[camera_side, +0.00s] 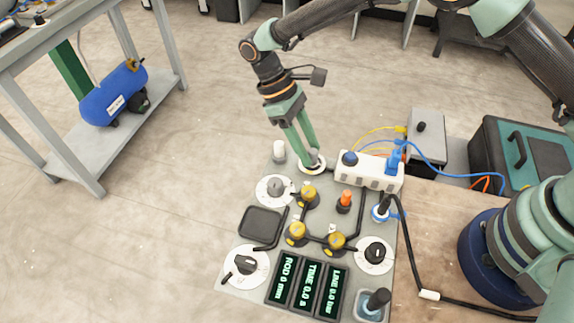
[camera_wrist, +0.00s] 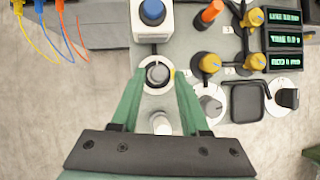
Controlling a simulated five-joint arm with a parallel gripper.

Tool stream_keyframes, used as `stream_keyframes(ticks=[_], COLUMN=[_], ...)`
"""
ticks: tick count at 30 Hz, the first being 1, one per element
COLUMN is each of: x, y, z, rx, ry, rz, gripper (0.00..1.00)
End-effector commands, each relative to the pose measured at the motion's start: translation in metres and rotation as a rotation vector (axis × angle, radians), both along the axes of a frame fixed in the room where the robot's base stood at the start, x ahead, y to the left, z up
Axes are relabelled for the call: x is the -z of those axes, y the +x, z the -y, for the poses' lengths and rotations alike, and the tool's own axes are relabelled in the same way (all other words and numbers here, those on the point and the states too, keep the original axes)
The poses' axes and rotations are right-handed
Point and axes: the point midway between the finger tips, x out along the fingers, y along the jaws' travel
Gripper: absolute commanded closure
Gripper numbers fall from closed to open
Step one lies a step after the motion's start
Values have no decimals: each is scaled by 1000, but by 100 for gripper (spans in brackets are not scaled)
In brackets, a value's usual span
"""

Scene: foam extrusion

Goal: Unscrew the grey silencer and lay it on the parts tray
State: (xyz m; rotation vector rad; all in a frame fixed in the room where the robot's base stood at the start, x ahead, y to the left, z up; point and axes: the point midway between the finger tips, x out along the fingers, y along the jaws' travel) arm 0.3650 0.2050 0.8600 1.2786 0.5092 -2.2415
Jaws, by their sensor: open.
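A grey, round-topped part, which looks like the silencer (camera_wrist: 157,73), stands on a white disc in the wrist view. My gripper (camera_wrist: 159,76) is open, with one finger on each side of this part; I cannot tell whether either finger touches it. In the side view my gripper (camera_side: 311,160) points down at the white disc at the panel's far edge, and its fingers mostly hide the part. A dark, shallow square tray (camera_side: 262,222), likely the parts tray, lies empty on the panel; it also shows in the wrist view (camera_wrist: 247,102).
A pale upright cylinder (camera_side: 279,150) stands left of my fingers. A white box with a blue knob (camera_side: 349,158) stands close on the right. A grey knob (camera_side: 275,187), yellow-topped valves (camera_side: 297,232) and an orange-topped part (camera_side: 345,199) rise near the tray.

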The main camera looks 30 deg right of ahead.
Motion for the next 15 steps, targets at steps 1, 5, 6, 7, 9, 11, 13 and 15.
stream_keyframes(ticks=[1, 5, 6, 7, 9, 11, 13, 15], x=[0, 0, 0, 0, 0, 0, 0, -1], y=[0, 0, 0, 0, 0, 0, 0, -1], z=[0, 0, 0, 0, 0, -1, -1, -1], rx=[0, 0, 0, 0, -1, -2, -2, -3], ry=[0, 0, 0, 0, 0, 0, 0, 0], rz=[0, 0, 0, 0, 0, 0, -1, -1], gripper=[55, 70, 86, 97, 100, 100, 100, 100])
